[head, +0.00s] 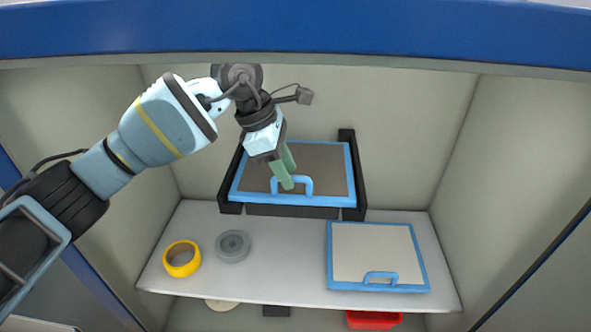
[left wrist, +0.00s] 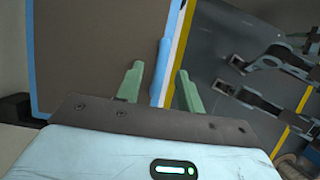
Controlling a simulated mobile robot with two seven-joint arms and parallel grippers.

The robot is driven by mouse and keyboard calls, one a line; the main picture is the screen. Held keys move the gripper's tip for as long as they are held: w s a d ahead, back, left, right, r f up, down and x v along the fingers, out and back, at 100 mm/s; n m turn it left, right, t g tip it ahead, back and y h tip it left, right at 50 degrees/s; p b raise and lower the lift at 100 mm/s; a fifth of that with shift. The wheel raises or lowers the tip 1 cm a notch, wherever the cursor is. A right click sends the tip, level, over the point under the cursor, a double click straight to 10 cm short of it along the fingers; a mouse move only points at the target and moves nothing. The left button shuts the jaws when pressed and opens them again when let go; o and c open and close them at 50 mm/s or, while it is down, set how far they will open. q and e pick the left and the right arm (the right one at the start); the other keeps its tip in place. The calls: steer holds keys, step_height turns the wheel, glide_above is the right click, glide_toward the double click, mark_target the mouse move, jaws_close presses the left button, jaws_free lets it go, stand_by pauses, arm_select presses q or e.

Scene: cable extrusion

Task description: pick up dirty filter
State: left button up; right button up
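The dirty filter (head: 325,170), a dark brown panel with a blue frame and blue handle (head: 306,184), sits in a black holder (head: 359,190) on the back wall. In the left wrist view its brown face (left wrist: 95,45) fills the upper left. My left gripper (head: 283,179) is at the filter's front edge by the handle. In the left wrist view my left gripper (left wrist: 160,90) has its green fingers apart, with the handle (left wrist: 162,65) showing between and beyond them. I cannot tell whether they touch it.
A lighter, clean-looking filter (head: 370,250) with a blue frame lies on the shelf (head: 290,280) at the right. A yellow ring (head: 182,268) and a grey disc (head: 233,246) lie at the left. A red bin (head: 374,320) is below. The shelf's middle is clear.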

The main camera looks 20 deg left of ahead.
arm_select(q)
steer(key=shift+b+x, duration=0.4)
steer(key=shift+x, duration=1.15)
jaws_close()
